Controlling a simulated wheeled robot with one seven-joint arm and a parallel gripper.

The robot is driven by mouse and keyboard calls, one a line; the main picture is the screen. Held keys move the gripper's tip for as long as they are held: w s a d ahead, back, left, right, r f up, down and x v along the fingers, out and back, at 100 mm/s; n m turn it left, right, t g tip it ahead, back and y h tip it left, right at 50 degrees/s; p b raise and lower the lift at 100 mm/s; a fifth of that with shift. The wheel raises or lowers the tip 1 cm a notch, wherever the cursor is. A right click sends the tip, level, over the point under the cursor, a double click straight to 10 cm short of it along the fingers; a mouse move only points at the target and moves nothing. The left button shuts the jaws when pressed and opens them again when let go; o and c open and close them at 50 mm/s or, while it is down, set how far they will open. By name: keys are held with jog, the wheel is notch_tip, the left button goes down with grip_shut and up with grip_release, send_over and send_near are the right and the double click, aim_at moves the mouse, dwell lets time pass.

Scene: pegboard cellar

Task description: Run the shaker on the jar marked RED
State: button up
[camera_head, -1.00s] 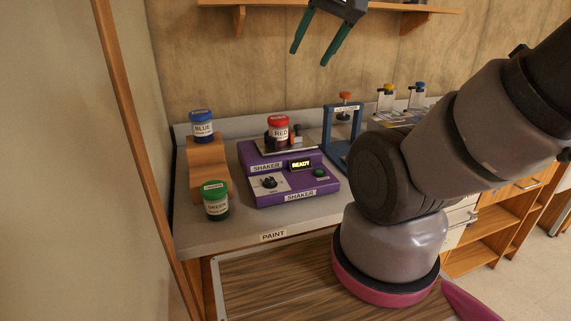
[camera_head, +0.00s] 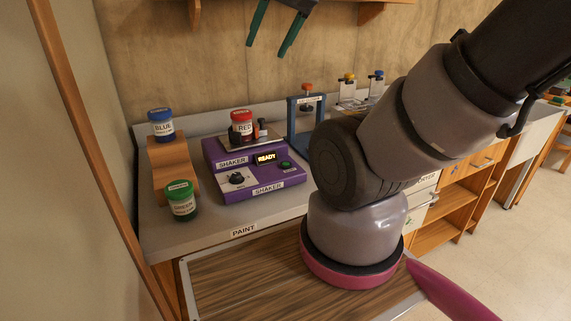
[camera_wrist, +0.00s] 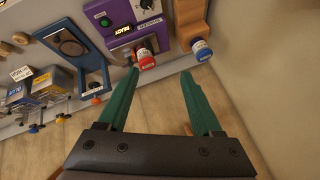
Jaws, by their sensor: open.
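The purple shaker (camera_head: 262,185) stands on the bench, and its display (camera_head: 266,158) reads READY. A black knob (camera_head: 236,178) and a green button (camera_head: 285,165) are on its front. The RED jar (camera_head: 242,128), with a red lid, sits upright on the shaker's top plate beside dark clamp parts; I cannot tell whether they grip it. My gripper (camera_head: 269,40) is open and empty, high above and behind the shaker near the wall. In the wrist view its green fingers (camera_wrist: 157,85) are spread, with the shaker (camera_wrist: 118,22) and RED jar (camera_wrist: 145,58) beyond them.
A shelf (camera_head: 370,12) is on the wall.

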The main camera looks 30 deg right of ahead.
jog(key=shift+c, duration=0.4)
grip_shut()
dwell(1.2)
